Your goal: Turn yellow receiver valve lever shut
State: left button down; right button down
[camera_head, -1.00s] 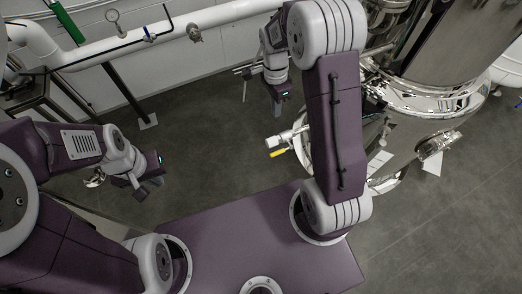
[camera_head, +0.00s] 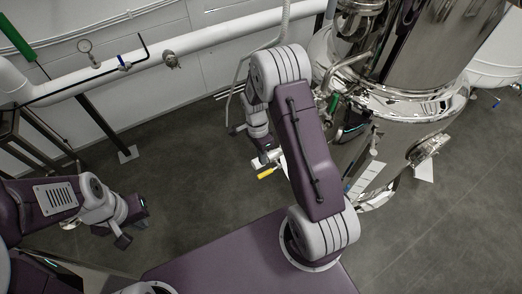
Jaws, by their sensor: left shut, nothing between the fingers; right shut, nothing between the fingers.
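The yellow valve lever (camera_head: 266,173) shows at the left side of the steel receiver (camera_head: 345,150), sticking out to the left and slightly down. The valve body behind it is mostly hidden by my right arm. My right gripper (camera_head: 266,159) is shut and points down just above the lever. Its fingertips are small and partly hidden, so I cannot tell if they touch the lever or valve. My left gripper (camera_head: 123,238) is shut and empty at the lower left, well away from the valve.
The polished steel tank (camera_head: 430,50) rises at the right. The grey floor (camera_head: 195,155) between my arms is clear.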

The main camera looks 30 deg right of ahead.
aim_at(265, 172)
pick_arm(q)
jog(key=shift+f+b, duration=0.5)
jog(key=shift+f, duration=0.15)
pick_arm(e)
jog(key=f, duration=0.2)
jog(key=s+f, duration=0.1)
jog(key=f, duration=0.2)
jog(key=shift+f, duration=0.3)
pick_arm(q)
jog(key=shift+f, duration=0.1)
